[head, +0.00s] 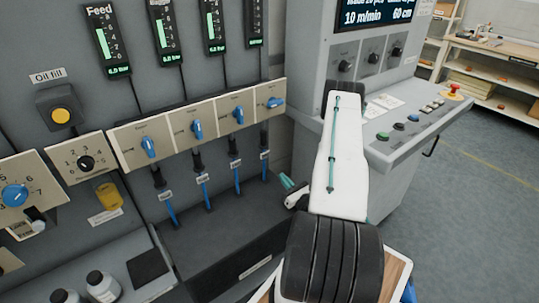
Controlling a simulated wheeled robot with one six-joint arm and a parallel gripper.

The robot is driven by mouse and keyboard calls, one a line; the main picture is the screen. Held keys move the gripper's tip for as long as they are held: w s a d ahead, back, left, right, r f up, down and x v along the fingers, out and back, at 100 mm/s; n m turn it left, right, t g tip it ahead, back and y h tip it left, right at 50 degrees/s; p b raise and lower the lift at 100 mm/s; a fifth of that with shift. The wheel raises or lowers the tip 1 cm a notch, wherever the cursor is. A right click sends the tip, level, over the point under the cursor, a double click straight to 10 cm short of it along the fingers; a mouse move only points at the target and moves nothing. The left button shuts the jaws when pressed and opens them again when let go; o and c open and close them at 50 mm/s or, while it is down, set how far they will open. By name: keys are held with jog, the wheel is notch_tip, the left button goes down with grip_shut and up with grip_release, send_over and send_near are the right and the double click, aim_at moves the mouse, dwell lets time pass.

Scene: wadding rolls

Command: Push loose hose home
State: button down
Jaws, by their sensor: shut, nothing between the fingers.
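Several blue hoses hang in a row below the beige valve panel (190,128), each under a black fitting and with a small white tag. From left to right they are the first hose (171,212), the second hose (207,194), the third hose (237,182) and the rightmost hose (265,169). I cannot tell from this view which one sits loose. The blue knob of the rightmost valve (274,102) lies sideways; the other knobs stand near upright. My gripper (287,181), with teal fingers, is shut and empty, right of the rightmost hose and apart from it.
A dark ledge (215,232) runs under the hoses. Gauges (108,40) are above the valves. A control console (415,118) with buttons stands to the right, behind my arm. White bottles (102,286) stand at lower left. Open floor (470,220) lies at right.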

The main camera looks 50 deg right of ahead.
aim_at(263, 139)
jog(key=shift+w+r, duration=0.1)
jog(key=w+d+r, duration=0.2)
jog(key=w+r, duration=0.4)
jog(key=w, duration=0.3)
jog(key=shift+w+d+r, duration=0.15)
jog(key=shift+r, duration=0.05)
dwell(0.4)
